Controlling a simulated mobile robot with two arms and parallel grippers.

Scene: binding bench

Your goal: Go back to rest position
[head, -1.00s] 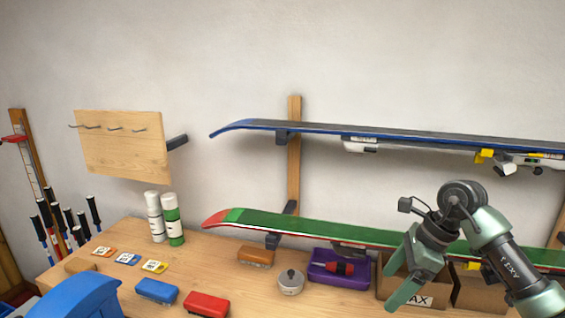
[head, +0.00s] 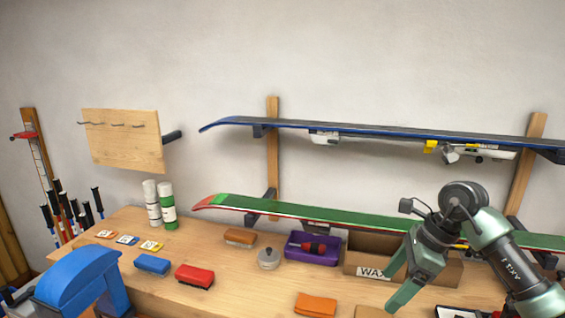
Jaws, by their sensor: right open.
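My right gripper (head: 393,284) is at the lower right in the head view. Its green fingers are apart and point down and left, with nothing between them. It shows in front of the cardboard box marked WAX (head: 362,273) and hides part of it. Whether they touch, I cannot tell. My left gripper is not in view.
The wooden bench (head: 235,291) carries a purple tray (head: 320,257), a round grey tin (head: 268,259), a red block (head: 195,276), a blue block (head: 152,264) and an orange block (head: 315,304). A green ski (head: 370,224) and a blue ski (head: 380,132) are racked behind.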

